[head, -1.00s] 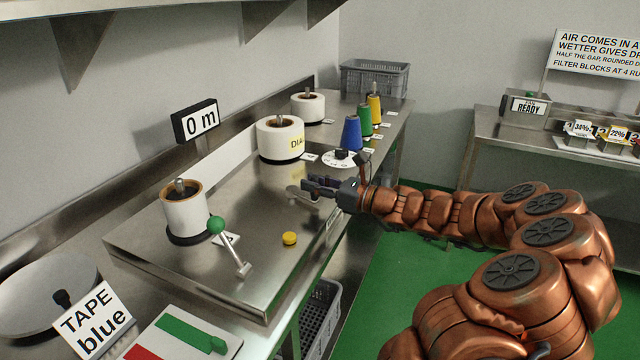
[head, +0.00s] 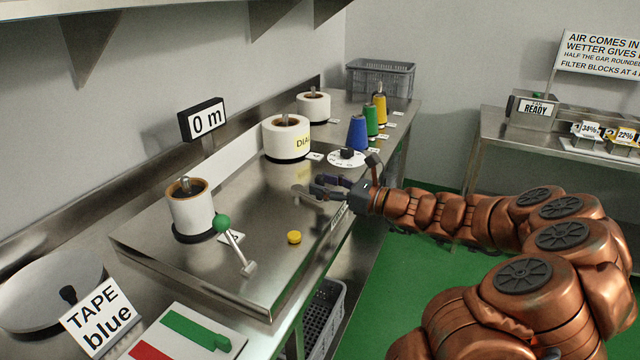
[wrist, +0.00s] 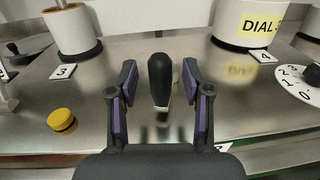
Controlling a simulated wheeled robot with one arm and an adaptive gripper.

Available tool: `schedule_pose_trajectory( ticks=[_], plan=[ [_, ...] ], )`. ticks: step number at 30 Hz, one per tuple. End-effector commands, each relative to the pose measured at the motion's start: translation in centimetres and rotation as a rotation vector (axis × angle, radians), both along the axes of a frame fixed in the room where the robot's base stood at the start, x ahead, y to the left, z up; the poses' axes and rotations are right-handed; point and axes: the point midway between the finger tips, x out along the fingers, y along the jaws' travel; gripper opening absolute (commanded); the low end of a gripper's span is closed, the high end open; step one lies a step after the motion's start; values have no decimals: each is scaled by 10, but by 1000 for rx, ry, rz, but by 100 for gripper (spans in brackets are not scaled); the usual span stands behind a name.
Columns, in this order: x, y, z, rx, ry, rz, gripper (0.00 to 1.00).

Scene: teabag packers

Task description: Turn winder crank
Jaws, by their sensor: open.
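A crank with a pale metal arm (head: 301,193) sits on the steel winder plate near its right edge. In the wrist view its black handle (wrist: 160,78) stands upright between my fingers, with a silver foot below it. My gripper (head: 328,188) is just right of the crank, low over the plate. In the wrist view my gripper (wrist: 157,92) is open, with a gap showing on both sides of the handle. A green-knobbed lever (head: 222,223) stands further left on the plate. The counter (head: 203,121) reads "0 m".
A yellow button (head: 294,237) lies on the plate. White rolls (head: 192,212) (head: 286,138) stand behind. A white dial (head: 346,158) and coloured cones (head: 357,132) stand beyond my gripper. A "TAPE blue" sign (head: 100,316) is front left. Green floor (head: 400,290) is open at right.

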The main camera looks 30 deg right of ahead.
Motion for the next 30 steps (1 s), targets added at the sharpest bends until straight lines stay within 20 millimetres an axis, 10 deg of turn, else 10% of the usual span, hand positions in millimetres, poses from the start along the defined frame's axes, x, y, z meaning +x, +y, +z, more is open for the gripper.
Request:
schedule_pose_trajectory(
  ticks=[30],
  plan=[
    [-91, -53, 0, -1, -1, 1, 50]
  ],
)
